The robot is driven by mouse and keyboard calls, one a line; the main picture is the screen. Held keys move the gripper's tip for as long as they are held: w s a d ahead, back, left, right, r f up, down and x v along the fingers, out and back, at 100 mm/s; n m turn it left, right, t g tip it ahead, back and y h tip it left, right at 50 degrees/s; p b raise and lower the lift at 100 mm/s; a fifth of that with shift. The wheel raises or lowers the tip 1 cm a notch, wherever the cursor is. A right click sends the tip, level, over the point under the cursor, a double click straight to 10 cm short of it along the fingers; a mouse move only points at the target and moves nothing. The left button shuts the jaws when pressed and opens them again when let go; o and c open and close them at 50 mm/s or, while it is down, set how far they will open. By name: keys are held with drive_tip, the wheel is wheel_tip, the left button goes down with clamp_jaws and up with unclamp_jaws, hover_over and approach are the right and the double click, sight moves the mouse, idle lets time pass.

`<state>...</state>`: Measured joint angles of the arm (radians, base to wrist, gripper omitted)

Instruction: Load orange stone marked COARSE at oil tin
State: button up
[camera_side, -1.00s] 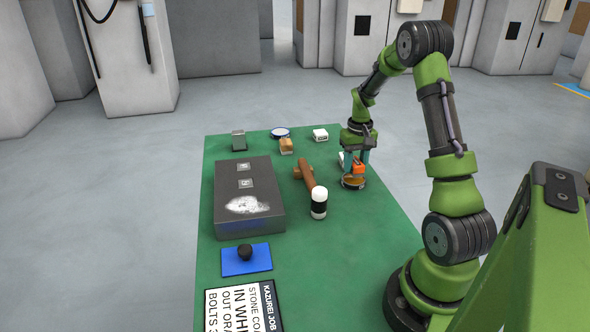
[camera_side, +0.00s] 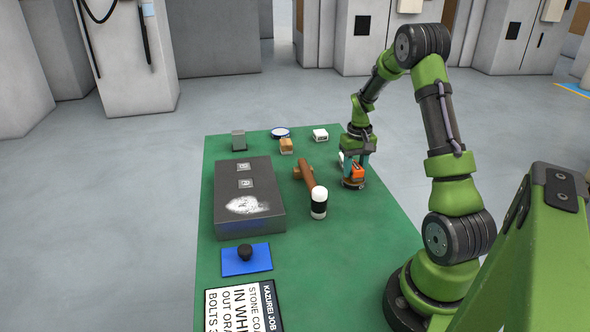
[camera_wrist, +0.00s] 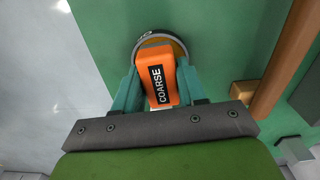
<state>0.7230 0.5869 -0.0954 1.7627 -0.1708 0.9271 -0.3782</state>
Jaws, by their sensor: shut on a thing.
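The orange stone (camera_wrist: 154,72) carries a black label reading COARSE in the wrist view. My gripper (camera_wrist: 158,85) is shut on it, with one teal finger on each side. In the side view the orange stone (camera_side: 353,171) sits low between the fingers of my gripper (camera_side: 355,170), at or just above the round oil tin (camera_side: 352,185). In the wrist view the oil tin (camera_wrist: 160,40) shows as a round rim with a yellowish inside, just beyond the stone's far end. The stone and fingers hide much of the tin. I cannot tell whether stone and tin touch.
A large dark block (camera_side: 230,190), a blue pad with a black knob (camera_side: 246,262) and a printed sign (camera_side: 240,310) lie farther left and nearer. Several small blocks stand at the back.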

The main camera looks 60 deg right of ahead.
sight(355, 165)
drive_tip(key=shift+f, duration=0.65)
idle(1.2)
drive_tip(key=shift+r, duration=0.1)
drive_tip(key=shift+r, duration=3.5)
drive_tip(key=w+a+r+n, duration=0.3)
drive_tip(key=w+a, duration=0.3)
drive_tip(key=a, duration=0.2)
drive_tip(key=a+r+n, duration=0.2)
drive_tip(key=a+r, duration=0.1)
drive_tip(key=a, duration=0.8)
drive_tip(key=a+r+n, duration=0.3)
drive_tip(key=a, duration=0.9)
drive_tip(key=shift+w+r, duration=0.2)
drive_tip(key=shift+r, duration=0.2)
